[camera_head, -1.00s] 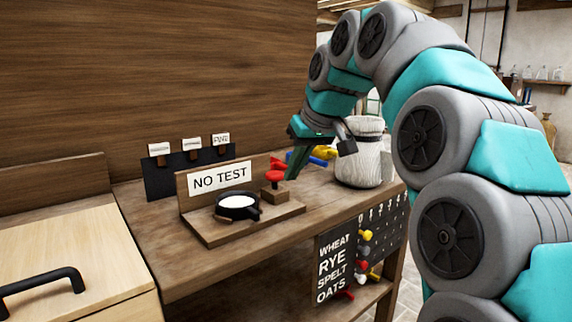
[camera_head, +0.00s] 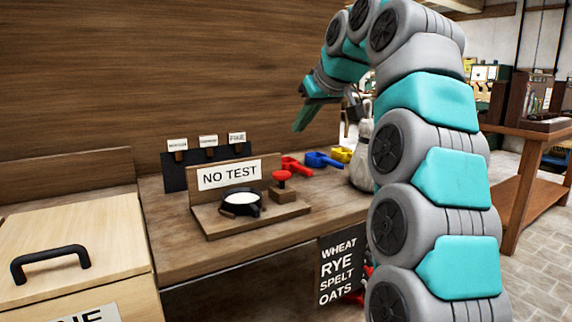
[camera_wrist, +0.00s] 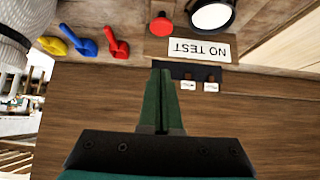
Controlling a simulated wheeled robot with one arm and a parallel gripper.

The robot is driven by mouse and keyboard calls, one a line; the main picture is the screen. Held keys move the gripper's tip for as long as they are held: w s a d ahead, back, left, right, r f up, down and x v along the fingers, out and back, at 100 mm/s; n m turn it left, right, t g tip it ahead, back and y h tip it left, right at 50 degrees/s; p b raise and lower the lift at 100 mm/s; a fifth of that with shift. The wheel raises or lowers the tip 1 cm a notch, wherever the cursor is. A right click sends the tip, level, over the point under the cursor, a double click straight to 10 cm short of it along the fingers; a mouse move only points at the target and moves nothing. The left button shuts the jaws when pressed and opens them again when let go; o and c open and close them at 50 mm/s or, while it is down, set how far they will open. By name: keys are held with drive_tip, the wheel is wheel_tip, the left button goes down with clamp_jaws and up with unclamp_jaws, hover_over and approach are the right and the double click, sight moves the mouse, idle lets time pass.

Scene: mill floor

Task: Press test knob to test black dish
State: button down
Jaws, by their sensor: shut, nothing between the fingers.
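The black dish (camera_head: 241,208) with white contents sits on a wooden test stand (camera_head: 212,222) in front of a "NO TEST" sign (camera_head: 229,175). The red test knob (camera_head: 283,178) stands on a small block just right of the dish. In the wrist view the knob (camera_wrist: 161,25) and the dish (camera_wrist: 212,14) are at the top edge, beyond the fingertips. My gripper (camera_wrist: 160,72) is shut and empty. In the head view my gripper (camera_head: 298,128) is raised above and a little right of the knob, apart from it, in front of the wood wall.
Red (camera_head: 296,165), blue (camera_head: 322,160) and yellow (camera_head: 341,154) scoops lie behind and right of the knob. A pale sack (camera_head: 362,155) stands at the bench's right end. A dark board with small labels (camera_head: 175,172) stands behind the sign. A lidded wooden bin (camera_head: 100,235) is at left.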

drive_tip(key=shift+f, duration=0.1)
hover_over(285, 175)
wheel_tip(285, 175, down, 7)
drive_tip(key=shift+w+a+f, duration=0.1)
drive_tip(key=shift+w, duration=0.05)
drive_tip(key=shift+f, duration=1.85)
drive_tip(key=shift+f, duration=0.1)
drive_tip(key=shift+f+b, duration=0.75)
drive_tip(key=shift+f, duration=0.65)
